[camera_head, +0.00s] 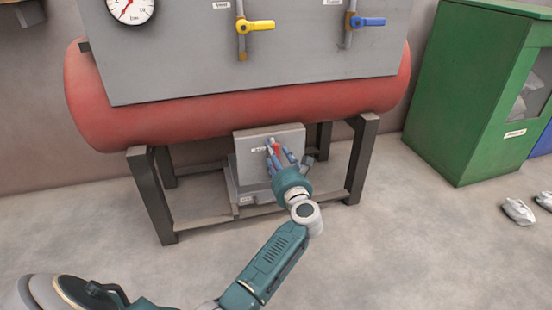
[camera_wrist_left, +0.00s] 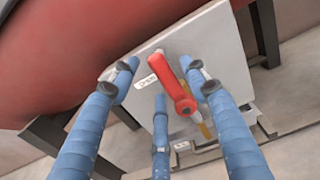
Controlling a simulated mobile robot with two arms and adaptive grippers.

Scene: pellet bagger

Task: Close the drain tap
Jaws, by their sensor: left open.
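The drain tap has a red lever handle (camera_wrist_left: 172,82) on a grey box (camera_head: 244,160) beneath the red tank. In the left wrist view the lever slants from upper left to lower right, ending at a round hub above a brass-coloured pipe piece (camera_wrist_left: 206,131). A white label (camera_wrist_left: 146,81) is beside it, partly hidden. My left gripper (camera_head: 280,151) is open, its blue fingers spread around the lever. In the left wrist view the fingers (camera_wrist_left: 163,80) stand on both sides of it, with one below. I cannot tell whether any finger touches it. My right gripper is not in view.
The red tank (camera_head: 240,122) lies above the box on a dark metal stand with legs (camera_head: 152,195) on both sides. A grey panel above carries a yellow-handled valve (camera_head: 258,25) and a blue-handled valve (camera_head: 370,21). A green cabinet (camera_head: 465,90) stands right.

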